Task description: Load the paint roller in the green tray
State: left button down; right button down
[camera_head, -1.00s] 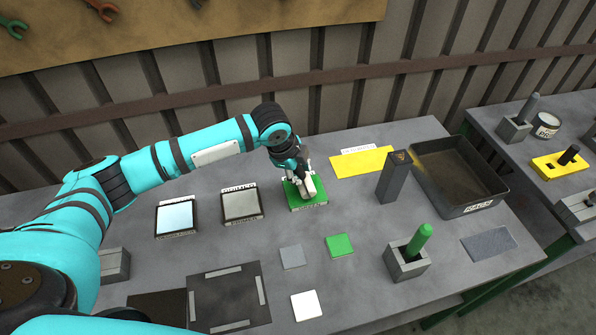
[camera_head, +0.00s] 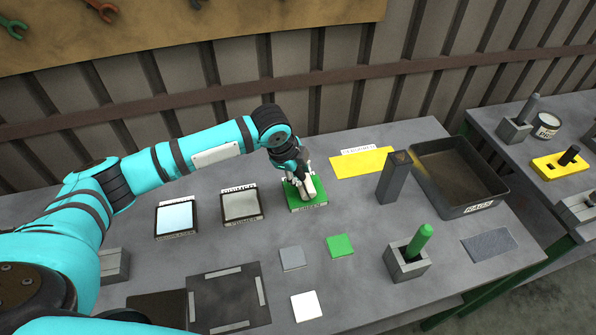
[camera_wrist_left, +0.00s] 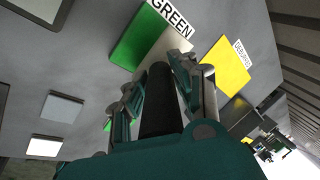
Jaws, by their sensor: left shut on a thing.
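The green tray (camera_head: 296,203) lies flat on the table near the middle of the head view. It also shows in the left wrist view (camera_wrist_left: 130,45) beside a "GREEN" label. My left gripper (camera_head: 304,184) points down over this tray. In the left wrist view, the left gripper (camera_wrist_left: 155,90) is shut on the dark handle of the paint roller (camera_wrist_left: 160,105). The pale roller head (camera_wrist_left: 165,48) is at the tray, over the green surface. I cannot tell exactly how firmly it touches. My right gripper is in neither view.
Two framed trays, grey (camera_head: 242,205) and pale (camera_head: 177,215), lie to the left. A tall dark block (camera_head: 393,178), a yellow sheet (camera_head: 355,164) and a black bin (camera_head: 425,180) stand to the right. A holder with a green handle (camera_head: 419,240) and small square tiles (camera_head: 340,245) are in front.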

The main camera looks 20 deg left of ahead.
pick_arm(q)
jog(key=shift+f, duration=0.4)
dwell(1.2)
jog(key=shift+s+f+p, duration=0.1)
jog(key=shift+f+p, duration=0.05)
jog(key=shift+p, duration=0.15)
dwell(0.5)
dwell(0.5)
notch_tip(320, 180, up, 7)
jog(key=p, duration=0.8)
dwell(0.7)
